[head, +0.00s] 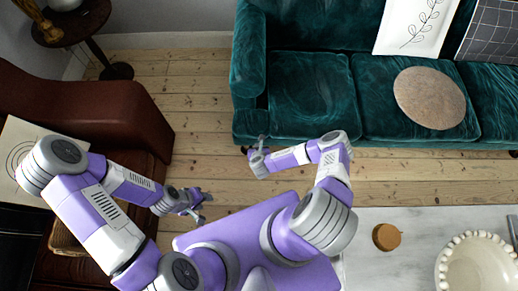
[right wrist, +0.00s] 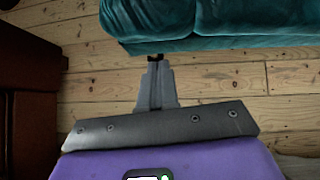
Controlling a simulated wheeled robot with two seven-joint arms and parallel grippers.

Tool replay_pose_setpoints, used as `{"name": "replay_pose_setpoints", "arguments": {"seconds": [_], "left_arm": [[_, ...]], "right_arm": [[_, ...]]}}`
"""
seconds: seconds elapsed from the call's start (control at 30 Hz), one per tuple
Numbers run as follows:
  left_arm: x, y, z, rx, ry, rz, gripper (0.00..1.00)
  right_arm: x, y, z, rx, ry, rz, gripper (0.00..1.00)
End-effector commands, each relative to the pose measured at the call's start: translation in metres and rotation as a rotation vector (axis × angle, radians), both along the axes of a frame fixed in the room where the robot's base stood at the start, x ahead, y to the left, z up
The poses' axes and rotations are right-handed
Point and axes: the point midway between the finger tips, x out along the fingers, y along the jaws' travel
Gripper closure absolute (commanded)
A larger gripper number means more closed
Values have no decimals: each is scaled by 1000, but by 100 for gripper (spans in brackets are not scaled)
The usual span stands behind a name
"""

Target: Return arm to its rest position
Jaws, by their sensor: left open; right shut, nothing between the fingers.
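My left gripper (head: 204,204) is at the end of the arm on the left in the head view. It is open and empty over the floorboards, near the brown leather seat. My right gripper (head: 257,146) is in front of the green sofa's lower left corner, over the floor. It is shut with nothing in it. In the right wrist view the right gripper's fingers (right wrist: 157,62) are together and point towards the sofa's front edge. Both arms are bent at the elbow.
A green velvet sofa (head: 310,90) with cushions stands at the back. A brown leather seat (head: 95,115) is at the left. A pale table (head: 405,220) at the lower right bears a small brown round thing (head: 386,237) and a beaded bowl (head: 475,265). Bare floorboards (head: 190,80) lie between.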

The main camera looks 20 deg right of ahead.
Motion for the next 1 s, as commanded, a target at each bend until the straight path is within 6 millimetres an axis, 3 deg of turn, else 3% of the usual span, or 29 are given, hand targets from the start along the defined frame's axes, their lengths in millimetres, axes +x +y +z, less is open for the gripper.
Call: {"name": "replay_pose_setpoints", "arguments": {"seconds": [0.03, 0.23, 0.57, 0.67, 0.77, 0.87, 1.0], "left_arm": [[0, 0, 7, 0, 0, 0, 57], [0, 0, 13, 0, 1, 0, 57], [0, 0, 13, 0, 1, 0, 57], [0, 0, 13, 0, 1, 0, 57], [0, 0, 13, 0, 1, 0, 57], [0, 0, 13, 0, 1, 0, 57], [0, 0, 13, 0, 1, 0, 57]], "right_arm": [[-7, 2, 10, 3, 1, 1, 100], [-24, 7, 25, 2, 1, 0, 100], [-27, 9, 27, 0, 1, 4, 100], [-25, 15, 31, -23, 9, 74, 100], [-24, 32, 41, -98, 33, 280, 100], [-29, 58, 57, -233, 64, 616, 100], [-50, 90, 79, -462, 90, 1144, 100]]}}
